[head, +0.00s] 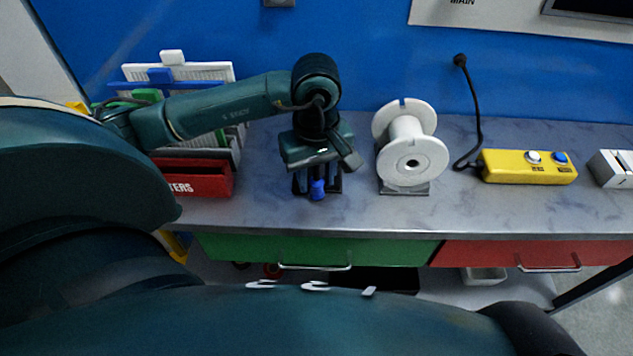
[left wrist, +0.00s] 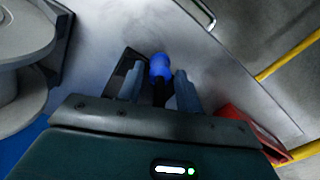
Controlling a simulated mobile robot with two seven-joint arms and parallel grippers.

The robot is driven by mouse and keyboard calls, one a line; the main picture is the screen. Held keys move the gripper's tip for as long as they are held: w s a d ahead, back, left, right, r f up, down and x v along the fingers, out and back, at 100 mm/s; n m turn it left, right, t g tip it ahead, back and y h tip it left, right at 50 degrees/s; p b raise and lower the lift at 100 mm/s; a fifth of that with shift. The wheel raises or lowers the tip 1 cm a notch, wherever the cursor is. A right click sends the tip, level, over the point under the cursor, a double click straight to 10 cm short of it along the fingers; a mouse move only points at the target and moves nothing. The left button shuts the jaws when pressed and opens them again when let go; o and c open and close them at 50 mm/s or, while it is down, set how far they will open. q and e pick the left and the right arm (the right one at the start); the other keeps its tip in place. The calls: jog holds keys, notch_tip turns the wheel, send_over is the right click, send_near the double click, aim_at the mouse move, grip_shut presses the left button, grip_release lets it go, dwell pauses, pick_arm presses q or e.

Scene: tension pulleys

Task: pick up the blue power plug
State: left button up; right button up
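The blue power plug (head: 318,189) sits on the grey workbench, left of the white spool, directly below my left gripper (head: 317,182). In the left wrist view the plug's blue end (left wrist: 161,67) and a dark part behind it lie between the two fingers of the left gripper (left wrist: 157,84). The fingers stand apart, with a narrow gap on each side of the plug. A dark base partly shows beside the plug; most of it is hidden by the gripper. My right gripper is in neither view.
A white spool (head: 411,145) on a grey stand is close to the right of the gripper. A red bin (head: 192,178) and racks stand to the left. A yellow button box (head: 527,167) with a black cable is further right. The bench front (head: 330,222) is clear.

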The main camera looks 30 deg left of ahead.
pick_arm(q)
jog(key=shift+f, duration=0.65)
jog(key=c, duration=0.7)
jog(key=shift+r, duration=0.15)
